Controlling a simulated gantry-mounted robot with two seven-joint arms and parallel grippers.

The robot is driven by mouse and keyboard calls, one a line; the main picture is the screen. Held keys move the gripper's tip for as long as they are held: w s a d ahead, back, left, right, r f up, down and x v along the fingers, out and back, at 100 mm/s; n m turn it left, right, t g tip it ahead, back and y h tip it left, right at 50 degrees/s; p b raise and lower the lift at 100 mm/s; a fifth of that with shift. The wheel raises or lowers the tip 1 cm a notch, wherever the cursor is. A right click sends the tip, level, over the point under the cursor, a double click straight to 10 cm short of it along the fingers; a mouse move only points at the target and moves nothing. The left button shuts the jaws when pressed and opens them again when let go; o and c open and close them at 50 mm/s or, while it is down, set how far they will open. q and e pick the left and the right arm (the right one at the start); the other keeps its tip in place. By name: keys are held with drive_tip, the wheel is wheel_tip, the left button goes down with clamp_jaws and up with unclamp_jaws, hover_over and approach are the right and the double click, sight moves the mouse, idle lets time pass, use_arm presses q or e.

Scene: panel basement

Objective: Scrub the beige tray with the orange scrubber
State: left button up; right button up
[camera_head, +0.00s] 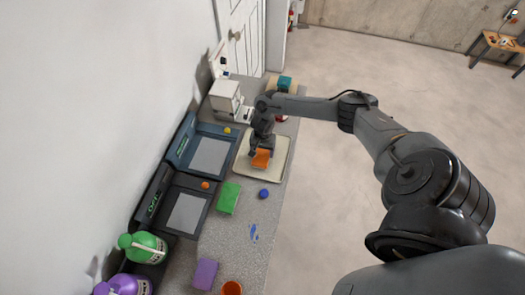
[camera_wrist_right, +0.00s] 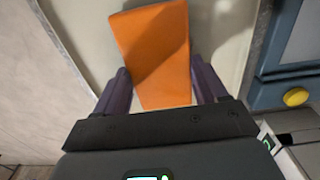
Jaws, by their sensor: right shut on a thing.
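The beige tray (camera_head: 277,165) lies on the grey counter in the head view; its pale inside also shows in the right wrist view (camera_wrist_right: 222,30). The orange scrubber (camera_head: 262,159) is over the tray's inside, held by my right gripper (camera_head: 262,150). In the right wrist view the orange scrubber (camera_wrist_right: 155,50) sits between the two dark fingers of the right gripper (camera_wrist_right: 160,88), which is shut on it. I cannot tell whether the scrubber touches the tray's bottom. My left gripper is not in view.
A green sponge (camera_head: 229,198), a blue ball (camera_head: 263,194), blue marks (camera_head: 253,233) and a purple sponge (camera_head: 205,274) are on the counter nearer me. Two scale-like devices (camera_head: 209,156) (camera_head: 187,213) stand left of the tray.

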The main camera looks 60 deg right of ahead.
drive_tip(key=shift+w+d+r, duration=0.1)
drive_tip(key=shift+w+d, duration=0.1)
drive_tip(key=shift+d, duration=0.55)
drive_tip(key=shift+w+d, duration=0.2)
drive_tip(key=shift+d, duration=0.65)
